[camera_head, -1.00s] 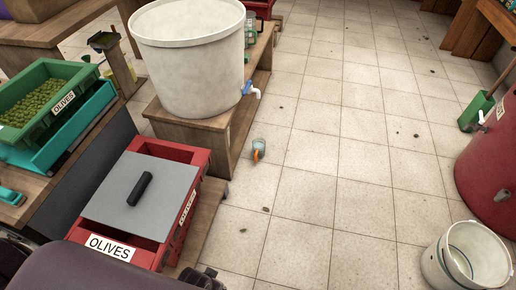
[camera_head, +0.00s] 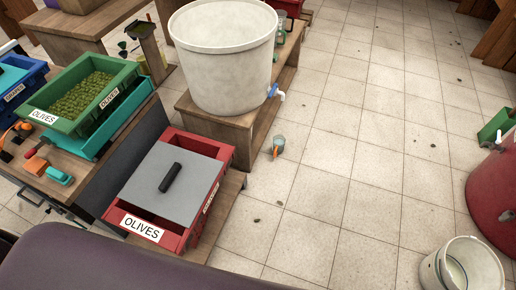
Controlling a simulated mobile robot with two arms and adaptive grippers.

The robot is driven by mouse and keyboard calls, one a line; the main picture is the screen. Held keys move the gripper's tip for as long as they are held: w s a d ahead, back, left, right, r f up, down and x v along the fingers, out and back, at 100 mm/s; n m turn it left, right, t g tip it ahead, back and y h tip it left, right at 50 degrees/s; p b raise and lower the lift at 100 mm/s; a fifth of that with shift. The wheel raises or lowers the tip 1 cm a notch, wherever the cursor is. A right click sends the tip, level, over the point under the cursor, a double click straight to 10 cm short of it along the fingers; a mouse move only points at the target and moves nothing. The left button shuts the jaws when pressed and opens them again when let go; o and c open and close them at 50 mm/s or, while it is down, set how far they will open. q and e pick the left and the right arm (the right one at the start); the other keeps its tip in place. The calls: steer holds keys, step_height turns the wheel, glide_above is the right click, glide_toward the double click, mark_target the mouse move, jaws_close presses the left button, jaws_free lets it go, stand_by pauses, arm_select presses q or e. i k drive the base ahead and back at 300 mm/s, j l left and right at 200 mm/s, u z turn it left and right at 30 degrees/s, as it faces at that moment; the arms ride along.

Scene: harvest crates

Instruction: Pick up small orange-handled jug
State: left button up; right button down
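The small jug (camera_head: 279,144) stands on the tiled floor, just right of the wooden stand that bears the big white tub. It is greyish and small in view, with an orange handle (camera_head: 275,152) on its near side. Nothing touches it from above. Neither of my grippers shows clearly near the jug. A dark shape at the lower left edge is cut off, and I cannot tell what it is.
A white tub (camera_head: 222,75) with a blue-handled tap stands left of the jug. A red olives crate (camera_head: 150,226) with a grey lid sits nearer. The tiled floor between is clear.

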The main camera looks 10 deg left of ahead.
mark_target(279, 141)
steer(key=i+l+u, duration=0.15)
steer(key=u, duration=0.25)
steer(key=i+l+u, duration=0.15)
steer(key=u, duration=0.25)
steer(key=i+l+u, duration=0.15)
steer(key=u, duration=0.25)
steer(key=l+u, duration=0.4)
steer(key=i, duration=0.05)
